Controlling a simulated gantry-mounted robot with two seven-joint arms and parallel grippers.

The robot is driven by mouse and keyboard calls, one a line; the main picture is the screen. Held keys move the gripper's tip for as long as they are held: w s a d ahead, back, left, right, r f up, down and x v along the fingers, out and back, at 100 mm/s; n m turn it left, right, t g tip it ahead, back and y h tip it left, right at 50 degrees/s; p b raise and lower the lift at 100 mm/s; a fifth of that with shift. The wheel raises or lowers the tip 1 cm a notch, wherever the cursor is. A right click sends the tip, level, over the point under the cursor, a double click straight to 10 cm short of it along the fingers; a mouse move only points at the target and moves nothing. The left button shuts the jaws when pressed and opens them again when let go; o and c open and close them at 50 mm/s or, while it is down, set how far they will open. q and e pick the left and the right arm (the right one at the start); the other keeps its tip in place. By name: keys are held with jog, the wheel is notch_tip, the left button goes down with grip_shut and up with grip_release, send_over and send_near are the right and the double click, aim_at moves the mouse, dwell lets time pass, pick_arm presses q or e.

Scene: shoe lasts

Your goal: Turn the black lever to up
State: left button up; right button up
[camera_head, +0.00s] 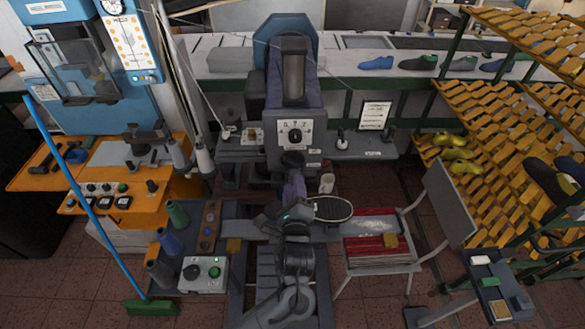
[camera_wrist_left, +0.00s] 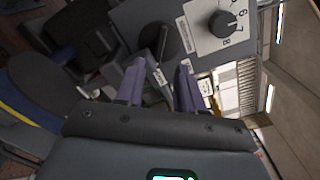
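A dark rounded part (camera_head: 292,159), which may be the black lever, sits low on the front of the grey machine, below a white dial plate. In the left wrist view, a black rounded part (camera_wrist_left: 157,38) with a thin grey bar in front of it stands beyond the fingertips. I cannot tell which way the lever points. My left gripper (camera_head: 293,183) is just below the machine front. In the left wrist view its two purple fingers (camera_wrist_left: 160,68) are apart, with nothing visibly held. My right gripper is not in view.
A black dial knob (camera_head: 295,136) on a numbered plate is above the dark part; it also shows in the wrist view (camera_wrist_left: 222,24). A red-topped chair (camera_head: 365,247) and a control box (camera_head: 203,274) flank my arm.

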aim_at(293, 166)
pick_arm(q)
jog(key=w, duration=0.7)
jog(key=shift+w+a, duration=0.1)
jog(key=shift+w, duration=0.1)
grip_shut()
